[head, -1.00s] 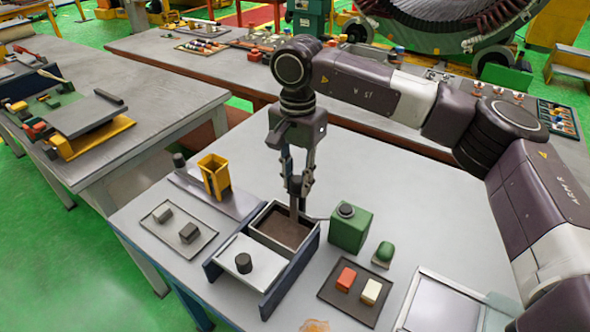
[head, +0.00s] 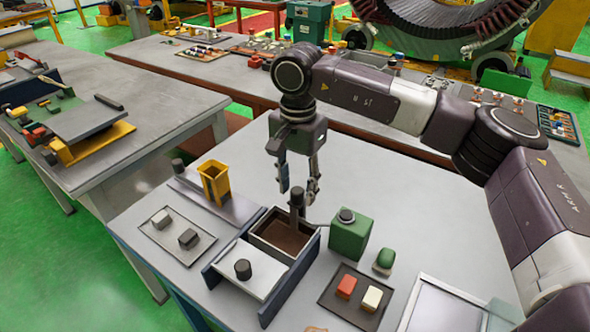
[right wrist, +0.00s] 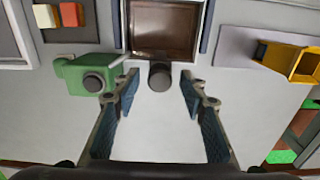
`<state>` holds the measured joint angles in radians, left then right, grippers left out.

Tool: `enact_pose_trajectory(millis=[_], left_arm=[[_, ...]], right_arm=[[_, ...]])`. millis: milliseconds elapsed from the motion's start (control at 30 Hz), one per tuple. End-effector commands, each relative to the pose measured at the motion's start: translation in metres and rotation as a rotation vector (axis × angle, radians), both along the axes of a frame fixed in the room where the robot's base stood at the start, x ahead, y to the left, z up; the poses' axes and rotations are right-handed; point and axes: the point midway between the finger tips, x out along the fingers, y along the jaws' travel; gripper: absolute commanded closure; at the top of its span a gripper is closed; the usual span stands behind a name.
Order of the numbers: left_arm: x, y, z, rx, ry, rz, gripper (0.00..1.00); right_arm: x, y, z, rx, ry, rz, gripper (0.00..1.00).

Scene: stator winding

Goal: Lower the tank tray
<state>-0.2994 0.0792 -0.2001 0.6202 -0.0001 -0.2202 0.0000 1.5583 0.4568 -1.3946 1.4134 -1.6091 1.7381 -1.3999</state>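The tank tray (head: 280,241) is a box with pale rims and a dark brown inside, set between two blue side walls (head: 232,244). A dark upright post with a round knob (head: 297,199) stands at its back edge; the knob also shows in the right wrist view (right wrist: 161,76). My right gripper (head: 298,188) is open and empty, its fingers on either side of the knob and apart from it. In the right wrist view the open fingertips (right wrist: 160,76) flank the knob with a gap on both sides. My left gripper is not in view.
A metal plate with a dark knob (head: 243,269) lies in front of the tray. A green box (head: 350,236) stands close on the right, a yellow holder (head: 214,183) on the left. Trays with small blocks lie nearby.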

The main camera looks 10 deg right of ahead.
Motion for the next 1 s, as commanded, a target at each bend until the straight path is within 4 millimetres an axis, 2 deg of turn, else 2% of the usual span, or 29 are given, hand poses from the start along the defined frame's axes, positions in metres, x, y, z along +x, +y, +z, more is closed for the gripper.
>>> enact_pose_trajectory(millis=[33, 533, 1000], left_arm=[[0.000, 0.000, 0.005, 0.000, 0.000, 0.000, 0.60], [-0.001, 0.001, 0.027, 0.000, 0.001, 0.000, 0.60], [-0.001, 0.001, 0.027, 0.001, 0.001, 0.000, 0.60]], right_arm=[[0.000, 0.000, 0.008, 0.001, -0.001, 0.000, 0.61], [0.000, 0.000, 0.047, 0.000, 0.000, 0.000, 0.61], [0.000, 0.000, 0.048, 0.000, 0.000, 0.000, 0.61]])
